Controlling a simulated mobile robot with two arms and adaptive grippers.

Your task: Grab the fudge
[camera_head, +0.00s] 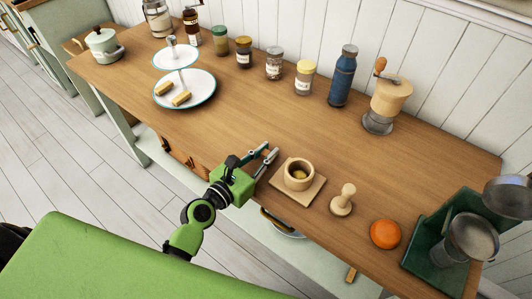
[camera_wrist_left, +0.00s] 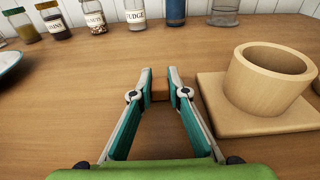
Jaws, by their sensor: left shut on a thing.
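My left gripper (camera_head: 269,151) is over the front part of the wooden counter, left of the wooden mortar. In the left wrist view its two fingers (camera_wrist_left: 160,83) are shut on a small brown block (camera_wrist_left: 160,90), which looks like a piece of fudge. The block is hard to make out in the head view. Two tan bars (camera_head: 181,99) lie on the lower tier of a white tiered stand (camera_head: 206,97). My right gripper is not in view.
A wooden mortar (camera_head: 299,176) on a square board (camera_head: 281,190) is close beside the left gripper. A pestle (camera_head: 343,199), an orange (camera_head: 385,234) and a green scale (camera_head: 424,249) stand farther right. Jars, a blue bottle (camera_head: 343,76) and a grinder (camera_head: 387,98) line the back. The counter's middle is clear.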

